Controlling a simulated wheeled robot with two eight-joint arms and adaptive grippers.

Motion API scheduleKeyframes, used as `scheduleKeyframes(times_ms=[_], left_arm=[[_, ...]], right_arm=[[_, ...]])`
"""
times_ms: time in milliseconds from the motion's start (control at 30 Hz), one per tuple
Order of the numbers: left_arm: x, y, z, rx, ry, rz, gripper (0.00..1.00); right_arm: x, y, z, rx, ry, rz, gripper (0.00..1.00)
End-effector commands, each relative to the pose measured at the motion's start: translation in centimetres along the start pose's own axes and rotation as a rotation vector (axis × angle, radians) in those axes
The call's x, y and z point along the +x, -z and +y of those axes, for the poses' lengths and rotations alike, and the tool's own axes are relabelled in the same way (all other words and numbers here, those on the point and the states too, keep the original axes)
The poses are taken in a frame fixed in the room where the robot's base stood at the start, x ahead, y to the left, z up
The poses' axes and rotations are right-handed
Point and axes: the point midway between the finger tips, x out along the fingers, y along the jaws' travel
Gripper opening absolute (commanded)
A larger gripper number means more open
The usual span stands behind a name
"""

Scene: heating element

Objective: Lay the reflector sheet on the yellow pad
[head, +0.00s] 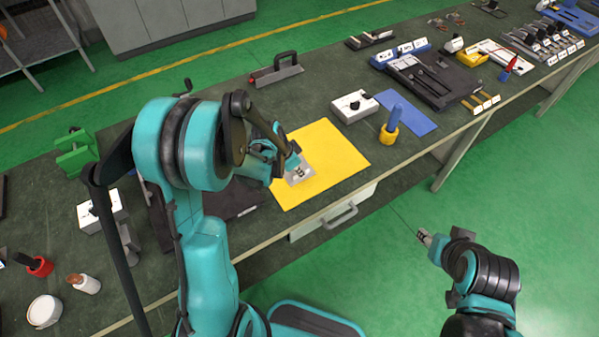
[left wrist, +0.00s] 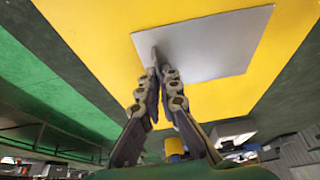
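The yellow pad (head: 338,152) lies flat on the dark bench near its front edge. The reflector sheet (head: 304,180) is a small thin grey plate over the left part of the pad. In the left wrist view the sheet (left wrist: 215,45) shows almost whole against the yellow pad (left wrist: 100,45). My left gripper (head: 298,172) is over the pad, its fingers (left wrist: 158,70) close together on the sheet's near edge, pinching it. I cannot tell whether the sheet's underside touches the pad. My right gripper (head: 424,236) is off the bench's front, over the green floor; its fingers are too small to read.
A white box (head: 354,106) stands behind the pad, and a blue-handled tool in a yellow holder (head: 390,128) stands to its right. A blue mat (head: 410,115) and a black tray (head: 435,80) lie farther right. A black-handled tool (head: 277,70) lies behind.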

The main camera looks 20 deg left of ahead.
Motion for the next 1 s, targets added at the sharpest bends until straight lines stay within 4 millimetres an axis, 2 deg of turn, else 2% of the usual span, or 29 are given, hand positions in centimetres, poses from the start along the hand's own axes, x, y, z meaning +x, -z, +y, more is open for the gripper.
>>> scheduleKeyframes(times_ms=[267, 400, 767, 867, 1000], left_arm=[[0.2, -0.1, 0.0, 0.000, 0.000, 0.000, 0.00], [0.2, -0.1, 0.0, 0.000, 0.000, 0.000, 0.26], [-0.1, 0.0, 0.0, 0.000, 0.000, 0.000, 0.26], [-1.2, 0.1, 0.0, -0.001, 0.000, 0.000, 0.26], [-4.1, 0.1, 0.1, -0.001, 0.001, 0.000, 0.26]], right_arm=[[0.2, -0.2, 0.0, 0.000, 0.000, 0.000, 0.41], [0.2, -0.1, 0.0, 0.000, 0.000, 0.000, 0.41], [-0.1, 0.1, 0.0, 0.000, 0.000, 0.000, 0.41], [-0.5, 0.3, 0.0, 0.000, 0.000, 0.000, 0.41], [-1.3, 0.9, 0.0, 0.000, 0.000, 0.000, 0.41]])
